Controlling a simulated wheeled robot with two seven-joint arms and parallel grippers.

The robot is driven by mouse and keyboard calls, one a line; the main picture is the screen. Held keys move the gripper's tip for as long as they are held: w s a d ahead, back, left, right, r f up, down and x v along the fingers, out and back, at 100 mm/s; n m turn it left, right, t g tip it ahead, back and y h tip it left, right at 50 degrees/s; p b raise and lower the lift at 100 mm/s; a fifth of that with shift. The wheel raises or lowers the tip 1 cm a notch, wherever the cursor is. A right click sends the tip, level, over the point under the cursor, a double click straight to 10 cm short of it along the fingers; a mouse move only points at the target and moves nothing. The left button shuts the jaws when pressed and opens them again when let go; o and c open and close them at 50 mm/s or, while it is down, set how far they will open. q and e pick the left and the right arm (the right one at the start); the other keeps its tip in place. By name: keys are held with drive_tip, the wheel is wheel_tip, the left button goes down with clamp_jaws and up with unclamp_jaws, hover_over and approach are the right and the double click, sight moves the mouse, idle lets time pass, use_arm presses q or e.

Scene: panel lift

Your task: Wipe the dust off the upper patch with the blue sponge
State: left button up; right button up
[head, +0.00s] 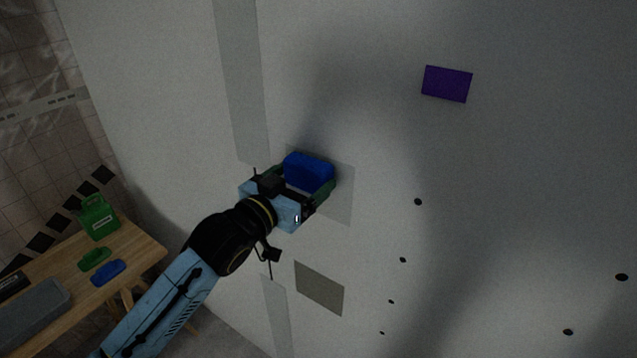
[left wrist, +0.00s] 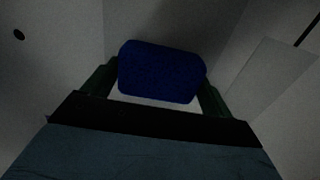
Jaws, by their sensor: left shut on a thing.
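My left gripper (head: 311,192) is shut on the blue sponge (head: 308,171), in front of the white panel. The left wrist view shows the sponge (left wrist: 162,72) between the two fingers of the gripper (left wrist: 160,88). Behind the sponge is the upper patch (head: 341,190), a pale grey square partly hidden by the gripper and sponge. I cannot tell whether the sponge touches it. A darker, brownish-grey lower patch (head: 319,288) is on the panel below. My right gripper is not in view.
A purple rectangle (head: 447,84) and several black dots are on the panel (head: 520,200). At lower left, a wooden table (head: 140,258) holds a green container (head: 98,219), a green piece (head: 95,259), a blue oval piece (head: 108,273) and a grey tray (head: 35,312).

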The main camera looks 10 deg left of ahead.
use_arm(q)
drive_tip(key=shift+p+v, duration=0.95)
drive_tip(key=shift+v, duration=1.95)
drive_tip(key=shift+r, duration=0.1)
